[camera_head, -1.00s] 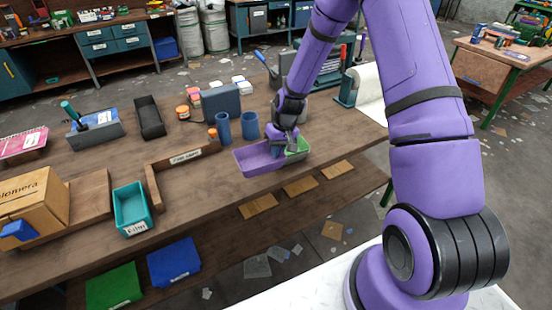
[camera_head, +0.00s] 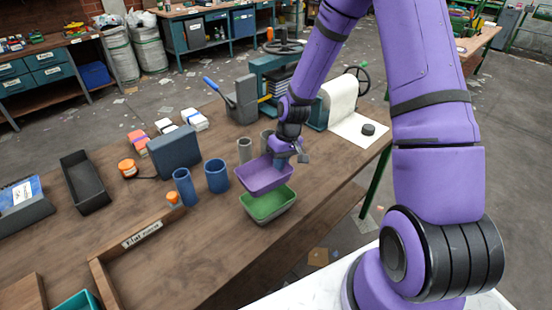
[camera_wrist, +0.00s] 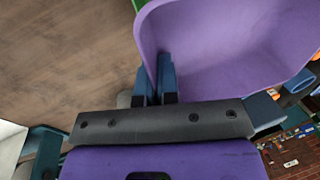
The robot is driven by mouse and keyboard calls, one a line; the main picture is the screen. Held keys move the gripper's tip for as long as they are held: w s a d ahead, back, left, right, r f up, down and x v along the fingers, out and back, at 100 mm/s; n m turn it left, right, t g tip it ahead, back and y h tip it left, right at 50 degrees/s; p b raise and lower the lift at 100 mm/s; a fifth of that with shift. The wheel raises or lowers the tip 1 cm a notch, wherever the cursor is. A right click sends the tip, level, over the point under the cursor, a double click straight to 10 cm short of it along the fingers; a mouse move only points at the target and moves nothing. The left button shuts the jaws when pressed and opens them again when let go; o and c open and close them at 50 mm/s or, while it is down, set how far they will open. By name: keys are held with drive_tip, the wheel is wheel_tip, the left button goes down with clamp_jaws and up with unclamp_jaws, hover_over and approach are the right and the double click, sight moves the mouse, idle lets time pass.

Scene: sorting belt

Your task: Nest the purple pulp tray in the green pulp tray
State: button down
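The purple pulp tray (camera_head: 264,176) hangs in my gripper (camera_head: 284,160), roughly level, above the back part of the green pulp tray (camera_head: 268,208). The green tray sits on the wooden table with its open side up. Its front wall and part of its inside show; the purple tray hides its back. A gap seems to lie between the two trays. In the wrist view my gripper (camera_wrist: 158,84) is shut on the wall of the purple tray (camera_wrist: 215,45), with one finger on each side. Slivers of the green tray (camera_wrist: 300,82) show past the purple rim.
Blue cups (camera_head: 216,176) stand left of the trays, and grey cups (camera_head: 245,150) just behind. A press with a white paper roll (camera_head: 338,98) is behind right. The table's front edge is close to the green tray.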

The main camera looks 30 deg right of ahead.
drive_tip(key=shift+s+r+n, duration=0.2)
drive_tip(key=shift+s+n, duration=0.1)
drive_tip(key=shift+s, duration=0.6)
drive_tip(key=shift+f, duration=2.6)
drive_tip(key=c, duration=1.8)
unclamp_jaws()
drive_tip(key=o, duration=0.5)
drive_tip(key=shift+r, duration=4.5)
